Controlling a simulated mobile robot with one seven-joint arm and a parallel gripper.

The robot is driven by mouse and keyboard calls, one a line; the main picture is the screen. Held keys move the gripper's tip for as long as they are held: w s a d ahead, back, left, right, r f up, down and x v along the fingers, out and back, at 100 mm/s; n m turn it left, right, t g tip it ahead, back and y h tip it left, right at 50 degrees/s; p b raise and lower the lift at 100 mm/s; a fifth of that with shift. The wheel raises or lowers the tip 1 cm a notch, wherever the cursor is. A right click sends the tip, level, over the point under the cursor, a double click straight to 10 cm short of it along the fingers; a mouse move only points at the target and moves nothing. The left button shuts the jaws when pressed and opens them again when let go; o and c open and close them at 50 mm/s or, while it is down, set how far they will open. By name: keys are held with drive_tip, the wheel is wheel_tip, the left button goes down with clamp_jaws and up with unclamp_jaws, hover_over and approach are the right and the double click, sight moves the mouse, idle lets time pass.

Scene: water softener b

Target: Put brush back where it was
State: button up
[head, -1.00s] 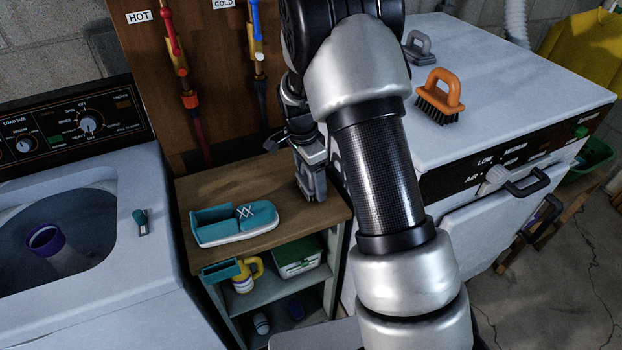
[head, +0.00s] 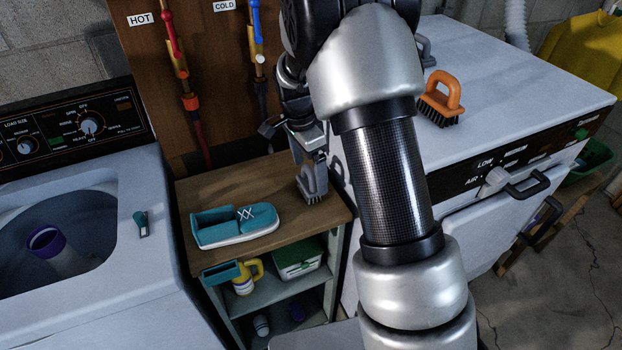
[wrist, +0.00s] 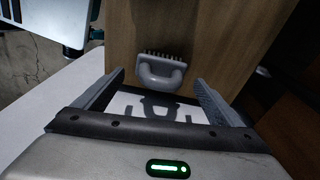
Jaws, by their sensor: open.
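A grey brush (wrist: 160,72) with a loop handle shows in the wrist view against the brown wooden top, bristles away from me and handle toward my gripper (wrist: 157,84). My gripper is open. Its two fingers are on either side of the handle, with gaps between. In the head view my gripper (head: 312,165) points down over the back right part of the wooden shelf top (head: 285,236), with the grey brush (head: 312,196) below it, partly hidden. An orange brush (head: 440,98) stands bristles down on the white dryer. Another grey brush (head: 425,50) there is mostly behind my arm.
A teal shoe (head: 235,225) sits on the shelf top, left of my gripper. The washer (head: 150,270) is left; the dryer (head: 530,90) is close on the right.

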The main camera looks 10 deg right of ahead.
drive_tip(key=r, duration=0.7)
drive_tip(key=shift+s+a, duration=0.15)
drive_tip(key=shift+a, duration=0.25)
wheel_tip(320, 180, up, 5)
drive_tip(key=n, duration=0.2)
hover_over(310, 191)
drive_tip(key=s+r+n+t+y, duration=0.1)
drive_tip(key=s+r+n+t, duration=0.1)
drive_tip(key=s+r+n, duration=0.4)
drive_tip(key=s+r+n+t, duration=0.3)
drive_tip(key=s+n, duration=0.3)
drive_tip(key=s, duration=1.2)
drive_tip(key=shift+d+r+n, duration=0.3)
drive_tip(key=shift+r+n, duration=0.1)
